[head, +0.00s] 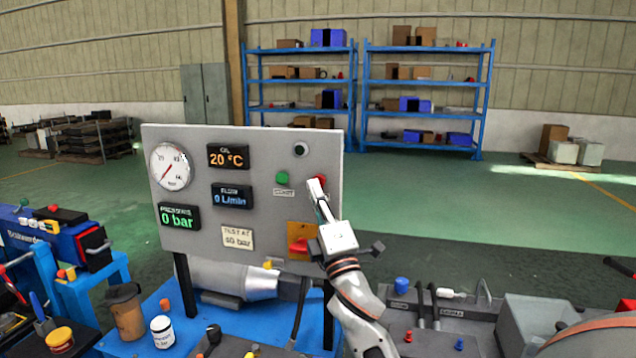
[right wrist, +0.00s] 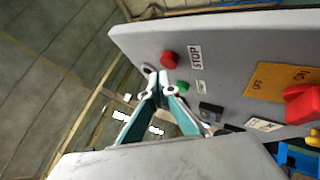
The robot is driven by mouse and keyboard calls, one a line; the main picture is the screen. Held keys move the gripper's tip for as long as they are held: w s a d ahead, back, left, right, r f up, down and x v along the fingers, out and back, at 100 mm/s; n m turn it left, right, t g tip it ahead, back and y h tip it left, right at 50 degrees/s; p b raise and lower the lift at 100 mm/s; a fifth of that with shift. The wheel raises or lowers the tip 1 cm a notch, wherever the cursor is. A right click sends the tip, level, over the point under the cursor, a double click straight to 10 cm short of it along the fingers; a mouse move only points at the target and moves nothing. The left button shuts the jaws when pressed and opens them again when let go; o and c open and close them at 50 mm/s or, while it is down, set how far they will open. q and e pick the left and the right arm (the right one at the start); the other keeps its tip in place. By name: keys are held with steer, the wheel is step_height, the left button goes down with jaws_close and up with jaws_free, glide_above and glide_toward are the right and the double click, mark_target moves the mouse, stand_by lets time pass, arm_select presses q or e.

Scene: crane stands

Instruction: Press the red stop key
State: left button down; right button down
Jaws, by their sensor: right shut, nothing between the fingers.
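The red stop key (head: 321,180) is on the upright grey control panel (head: 225,150), partly hidden behind my right gripper (head: 317,190) in the head view. In the right wrist view the red stop key (right wrist: 168,60) shows clear beside a "STOP" label, just past the fingertips. My right gripper (right wrist: 160,80) is shut and empty, its tips close to the panel face near the key. I cannot tell whether they touch it. My left gripper is not in view.
A green key (head: 282,178) is left of the stop key. A red rotary handle (head: 298,246) on a yellow plate sits below. The panel carries a round gauge (head: 170,166) and lit displays. A cup (head: 127,312) and jar (head: 162,332) stand on the blue bench.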

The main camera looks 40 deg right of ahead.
steer(key=s+a, duration=0.3)
steer(key=shift+s+a, duration=0.1)
steer(key=shift+a, duration=0.3)
stand_by(0.4)
stand_by(0.7)
